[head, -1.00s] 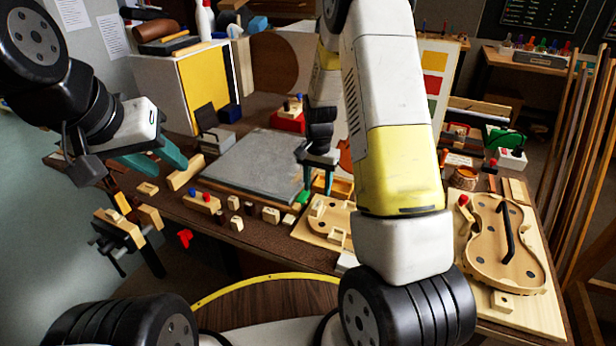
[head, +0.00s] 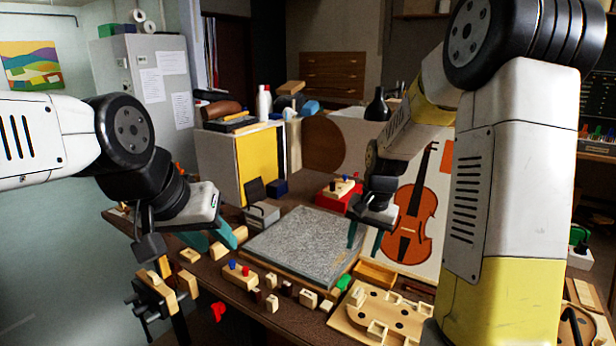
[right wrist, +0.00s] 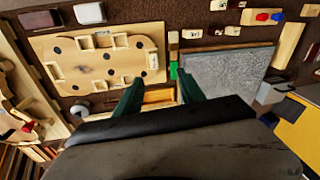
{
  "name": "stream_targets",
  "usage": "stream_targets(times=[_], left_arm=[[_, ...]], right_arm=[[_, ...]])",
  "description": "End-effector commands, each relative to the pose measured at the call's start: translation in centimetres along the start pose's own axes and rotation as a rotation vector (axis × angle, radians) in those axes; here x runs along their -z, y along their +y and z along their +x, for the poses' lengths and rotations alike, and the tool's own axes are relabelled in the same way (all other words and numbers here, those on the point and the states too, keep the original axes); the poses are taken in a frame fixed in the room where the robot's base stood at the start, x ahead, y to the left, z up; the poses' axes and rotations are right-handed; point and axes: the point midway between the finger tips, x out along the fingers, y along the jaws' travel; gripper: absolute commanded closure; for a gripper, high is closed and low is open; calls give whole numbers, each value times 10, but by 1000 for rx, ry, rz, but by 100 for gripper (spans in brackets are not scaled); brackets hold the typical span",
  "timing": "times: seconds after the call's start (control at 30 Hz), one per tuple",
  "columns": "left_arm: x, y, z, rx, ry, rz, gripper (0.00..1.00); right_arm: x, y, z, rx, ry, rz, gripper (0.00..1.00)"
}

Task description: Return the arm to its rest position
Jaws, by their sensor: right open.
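My right gripper (head: 365,240) hangs pointing down over the right edge of the grey stone slab (head: 300,245). Its two teal fingers are apart with nothing between them. In the right wrist view the open fingers (right wrist: 160,92) are above the bench near a wooden tray (right wrist: 158,96) and a small green piece (right wrist: 174,71). My left gripper (head: 212,240) is at the bench's left side, near a pale wooden block (head: 230,243). Its teal fingers look apart and empty.
A violin picture panel (head: 410,215) stands behind my right gripper. A wooden mould board (head: 385,315) lies in front of it. Several small blocks line the front edge around a block with coloured pegs (head: 240,272). A vise (head: 158,290) is at the left corner.

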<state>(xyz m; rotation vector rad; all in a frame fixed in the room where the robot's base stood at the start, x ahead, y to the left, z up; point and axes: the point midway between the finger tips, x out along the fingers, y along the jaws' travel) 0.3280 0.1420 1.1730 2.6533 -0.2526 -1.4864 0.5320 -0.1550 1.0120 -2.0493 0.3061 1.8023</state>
Motion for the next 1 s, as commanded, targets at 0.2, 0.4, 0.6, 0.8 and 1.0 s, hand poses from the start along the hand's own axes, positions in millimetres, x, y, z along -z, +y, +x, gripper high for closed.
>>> stream_targets(times=[0.2,0.4,0.6,0.8,1.0], left_arm=[[0,0,0,0,0,0,64],[0,0,0,0,0,0,64],[0,0,0,0,0,0,64],[0,0,0,0,0,0,64],[0,0,0,0,0,0,64]], right_arm=[[-46,8,-91,101,102,-148,54],[-98,22,-148,158,209,-294,54],[-146,39,-179,180,312,-423,54],[-170,48,-187,181,364,-489,54],[-174,50,-188,180,370,-499,54]])
